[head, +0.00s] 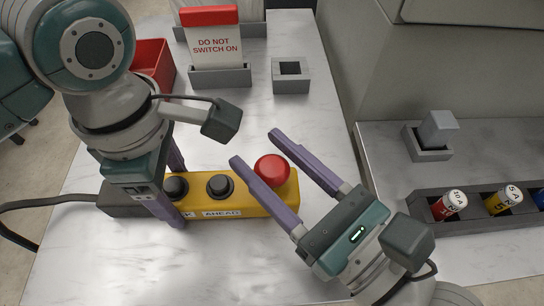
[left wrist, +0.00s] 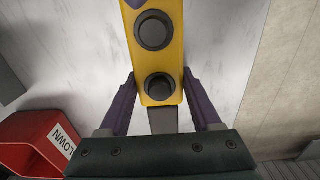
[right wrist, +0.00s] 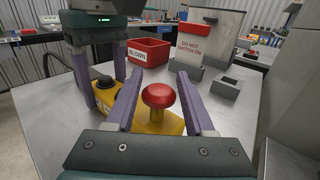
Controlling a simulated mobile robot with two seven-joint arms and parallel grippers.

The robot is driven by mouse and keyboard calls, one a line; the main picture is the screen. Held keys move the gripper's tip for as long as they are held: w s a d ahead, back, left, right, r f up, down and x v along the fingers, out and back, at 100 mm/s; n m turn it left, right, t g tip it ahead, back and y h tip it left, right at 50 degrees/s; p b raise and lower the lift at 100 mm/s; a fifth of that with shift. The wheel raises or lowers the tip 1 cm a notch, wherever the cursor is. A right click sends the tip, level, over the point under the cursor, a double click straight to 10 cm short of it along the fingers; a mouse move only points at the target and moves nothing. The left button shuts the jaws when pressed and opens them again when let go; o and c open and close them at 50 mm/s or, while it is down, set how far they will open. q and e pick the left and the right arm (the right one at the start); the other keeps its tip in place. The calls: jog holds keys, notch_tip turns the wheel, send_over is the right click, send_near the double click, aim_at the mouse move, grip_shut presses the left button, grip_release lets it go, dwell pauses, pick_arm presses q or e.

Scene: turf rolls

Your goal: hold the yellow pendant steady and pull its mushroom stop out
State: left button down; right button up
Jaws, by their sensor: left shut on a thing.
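The yellow pendant (head: 238,205) lies on the grey bench, with two black buttons, a label reading AHEAD and a red mushroom stop (head: 272,170) at its right end. My left gripper (head: 176,190) is shut on the pendant near its cable end; the left wrist view shows its fingers on both sides of the yellow body (left wrist: 160,95). My right gripper (head: 257,148) is open, its fingers apart on either side of the mushroom stop. In the right wrist view the red head (right wrist: 158,95) stands between the fingers, with clear gaps and no contact visible.
A red bin (head: 154,62) and a DO NOT SWITCH ON card (head: 210,40) in a grey holder stand at the back. A grey square socket block (head: 290,76) is beside them. A rack (head: 470,212) with fuses is at right. The pendant's cable runs off left.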

jog(key=o, duration=0.3)
jog(key=shift+f, duration=0.1)
jog(key=v, duration=1.2)
pick_arm(q)
grip_release()
